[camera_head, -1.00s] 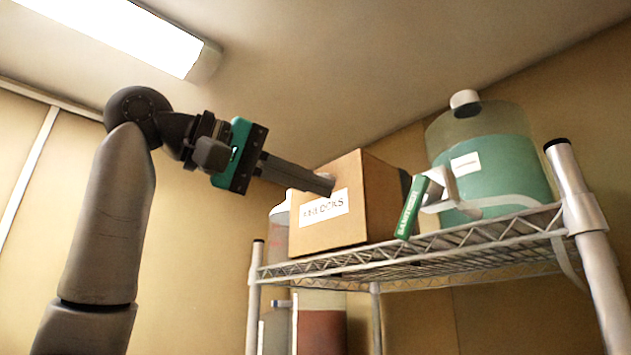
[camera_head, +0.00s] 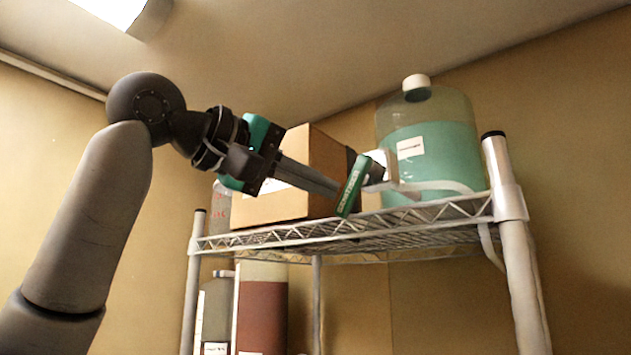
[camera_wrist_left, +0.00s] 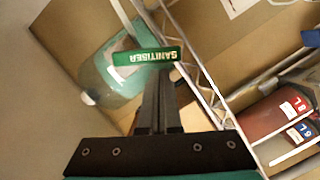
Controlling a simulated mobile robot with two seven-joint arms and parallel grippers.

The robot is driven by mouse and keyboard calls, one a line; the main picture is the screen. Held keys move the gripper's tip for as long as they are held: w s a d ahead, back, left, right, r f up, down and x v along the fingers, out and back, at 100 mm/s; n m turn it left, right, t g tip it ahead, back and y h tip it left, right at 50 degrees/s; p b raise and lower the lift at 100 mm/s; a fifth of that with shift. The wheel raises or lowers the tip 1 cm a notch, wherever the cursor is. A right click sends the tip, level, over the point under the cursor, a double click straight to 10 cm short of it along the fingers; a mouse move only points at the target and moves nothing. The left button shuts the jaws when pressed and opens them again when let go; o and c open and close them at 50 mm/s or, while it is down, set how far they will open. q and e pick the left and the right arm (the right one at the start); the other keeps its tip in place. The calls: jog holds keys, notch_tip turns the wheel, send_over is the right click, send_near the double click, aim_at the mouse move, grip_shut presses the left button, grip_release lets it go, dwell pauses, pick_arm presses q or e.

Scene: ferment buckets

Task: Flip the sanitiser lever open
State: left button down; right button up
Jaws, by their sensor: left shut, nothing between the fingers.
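The green sanitiser lever (camera_head: 354,187) hangs tilted at the front of the upper shelf, joined to a white valve (camera_head: 380,168) beside a large clear jug of green liquid (camera_head: 440,145). In the left wrist view the lever (camera_wrist_left: 147,56) shows the word SANITISER, with the jug (camera_wrist_left: 108,78) behind it. My left gripper (camera_head: 334,189) is shut and empty, its fingertips right at the lever's left side. In the left wrist view the shut fingertips (camera_wrist_left: 158,72) lie just below the lever; I cannot tell whether they touch it. My right gripper is not in view.
A cardboard box (camera_head: 318,160) stands on the wire shelf (camera_head: 400,226), behind my left gripper. The shelf's right post (camera_head: 505,190) rises beside the jug. A container of red-brown liquid (camera_head: 262,310) and other bottles stand below.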

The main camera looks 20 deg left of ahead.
pick_arm(q)
jog(key=shift+s+d+f+n+b, duration=0.2)
jog(key=shift+d+f+n+b, duration=0.45)
jog(key=shift+b, duration=0.5)
jog(key=shift+f, duration=0.1)
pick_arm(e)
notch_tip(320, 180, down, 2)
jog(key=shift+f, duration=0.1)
